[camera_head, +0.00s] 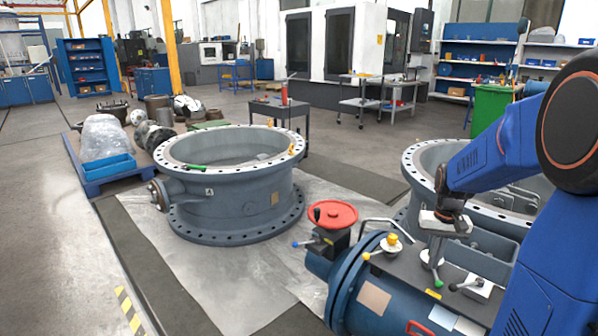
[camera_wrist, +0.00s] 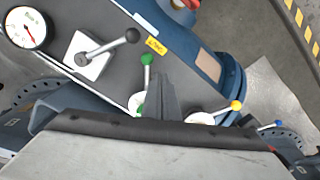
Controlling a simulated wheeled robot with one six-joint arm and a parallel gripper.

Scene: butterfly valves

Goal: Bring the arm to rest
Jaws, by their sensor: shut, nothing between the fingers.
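My blue arm (camera_head: 487,148) reaches in from the right in the head view. My gripper (camera_head: 436,248) hangs pointing down above the grey top of a blue valve actuator (camera_head: 375,290). In the wrist view the fingers of my gripper (camera_wrist: 162,88) are together, with nothing held. A green-knobbed lever (camera_wrist: 146,66) stands close beside the fingers in that view; whether they touch is unclear. A black-knobbed lever (camera_wrist: 108,47) on a white plate lies to their left, and a yellow-knobbed lever (camera_wrist: 215,112) to their right.
A red handwheel (camera_head: 332,214) and a bent grey handle (camera_head: 392,224) rise near the actuator. Large flanged valve bodies stand behind, one at left (camera_head: 235,205) and one at right (camera_head: 425,160). A pressure gauge (camera_wrist: 25,28) sits at the actuator's edge. Open floor lies at left.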

